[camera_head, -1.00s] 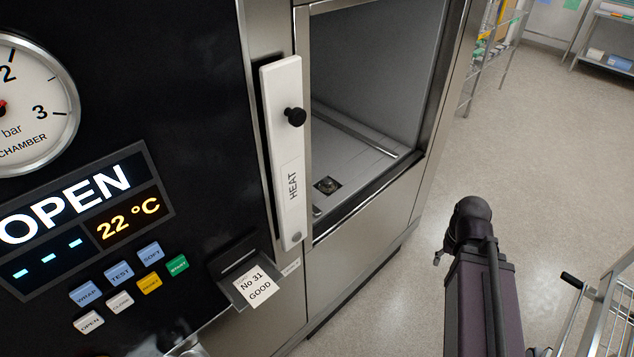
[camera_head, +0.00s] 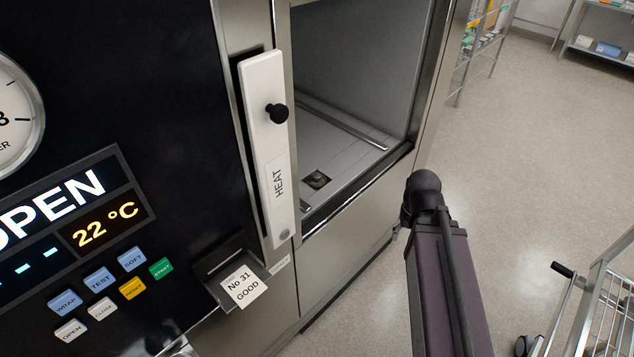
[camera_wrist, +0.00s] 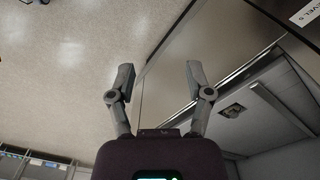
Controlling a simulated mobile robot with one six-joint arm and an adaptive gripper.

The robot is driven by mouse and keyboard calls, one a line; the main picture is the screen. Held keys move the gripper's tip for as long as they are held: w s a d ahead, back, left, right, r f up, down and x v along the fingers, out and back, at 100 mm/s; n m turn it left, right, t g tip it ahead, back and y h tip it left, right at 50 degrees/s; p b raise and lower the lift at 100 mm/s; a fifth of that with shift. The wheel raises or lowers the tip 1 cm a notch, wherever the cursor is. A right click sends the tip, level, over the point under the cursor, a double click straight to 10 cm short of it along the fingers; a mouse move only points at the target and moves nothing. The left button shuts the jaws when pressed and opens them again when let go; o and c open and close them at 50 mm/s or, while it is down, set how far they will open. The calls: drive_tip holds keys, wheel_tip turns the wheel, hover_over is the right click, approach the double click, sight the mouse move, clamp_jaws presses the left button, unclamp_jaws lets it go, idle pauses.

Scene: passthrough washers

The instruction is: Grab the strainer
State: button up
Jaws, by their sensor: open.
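The strainer (camera_head: 317,180) appears to be the small dark, square-edged piece set in the chamber floor, near the front of the open washer chamber (camera_head: 350,95). It also shows in the wrist view (camera_wrist: 232,112) to the right of my gripper. My gripper (camera_wrist: 158,82) is open and empty, its two fingers spread apart. It is outside the chamber, by the front edge of the machine, and apart from the strainer. In the head view my arm stands to the right of the chamber opening, and the gripper's fingers cannot be made out there.
A white HEAT lever (camera_head: 268,150) with a black knob stands left of the opening. A printed card (camera_head: 243,286) sits in a slot below. A rail (camera_head: 345,125) lies inside the chamber. A wire cart (camera_head: 605,310) is at lower right. The floor behind my arm is clear.

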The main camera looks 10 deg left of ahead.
drive_tip(key=shift+o, duration=0.5)
drive_tip(key=shift+w+a+f, duration=0.1)
drive_tip(key=shift+w+f, duration=0.05)
drive_tip(key=m+t+y+b, duration=0.9)
drive_tip(key=m+t+b, duration=0.1)
drive_tip(key=m+b, duration=1.6)
approach(318, 176)
drive_tip(key=v, duration=0.3)
drive_tip(key=shift+s+f, duration=0.2)
drive_tip(key=shift+s, duration=0.2)
drive_tip(key=shift+w+a+r+m, duration=0.15)
drive_tip(key=shift+w+m, duration=0.45)
drive_tip(key=shift+m, duration=0.3)
drive_tip(key=shift+b+x, duration=1.75)
drive_tip(key=shift+x, duration=2.6)
